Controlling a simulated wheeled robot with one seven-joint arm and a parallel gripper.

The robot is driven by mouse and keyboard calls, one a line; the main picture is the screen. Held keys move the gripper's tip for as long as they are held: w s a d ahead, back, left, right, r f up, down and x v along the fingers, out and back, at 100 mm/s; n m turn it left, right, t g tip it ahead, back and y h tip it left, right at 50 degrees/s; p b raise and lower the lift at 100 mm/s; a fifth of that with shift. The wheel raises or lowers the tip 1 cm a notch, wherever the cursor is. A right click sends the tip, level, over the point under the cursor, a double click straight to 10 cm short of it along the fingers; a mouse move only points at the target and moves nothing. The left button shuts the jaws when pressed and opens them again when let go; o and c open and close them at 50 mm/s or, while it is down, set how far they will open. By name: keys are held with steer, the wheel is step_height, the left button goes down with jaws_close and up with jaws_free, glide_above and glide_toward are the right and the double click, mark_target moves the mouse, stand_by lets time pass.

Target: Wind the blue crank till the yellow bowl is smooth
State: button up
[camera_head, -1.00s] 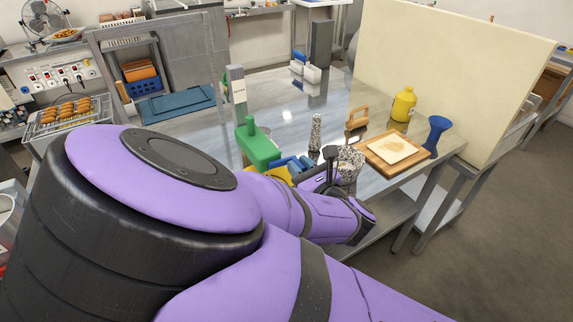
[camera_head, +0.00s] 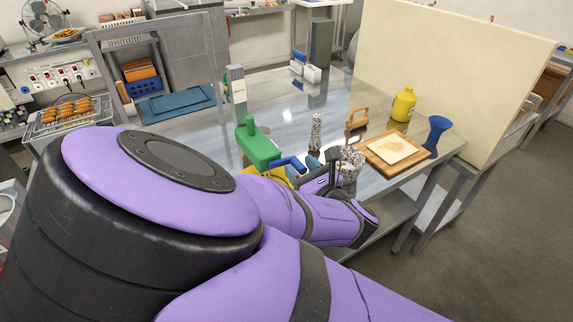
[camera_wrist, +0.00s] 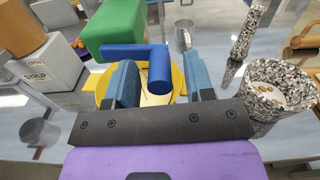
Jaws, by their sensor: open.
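The green mixer body (camera_head: 258,146) stands on the metal table and also fills the upper left of the wrist view (camera_wrist: 112,28). The blue crank (camera_wrist: 128,52) has a flat arm reaching right to an upright round blue handle (camera_wrist: 160,72). In the head view, the blue crank (camera_head: 285,162) shows just beyond my wrist. The yellow bowl (camera_wrist: 108,88) lies below the crank, mostly hidden; its contents cannot be judged. My gripper (camera_wrist: 159,66) is open, its two blue fingers on either side of the handle, with gaps visible. My arm hides much of this in the head view.
A speckled cup (camera_wrist: 268,95) with small pieces in it stands close right of my gripper. A speckled pepper-mill shape (camera_wrist: 245,32) stands behind it. A grey box labelled syrup (camera_wrist: 42,68) is at left. A wooden board (camera_head: 378,160) lies at the table's right.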

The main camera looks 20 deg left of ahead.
steer(key=v, duration=0.8)
stand_by(0.6)
steer(key=shift+d, duration=0.2)
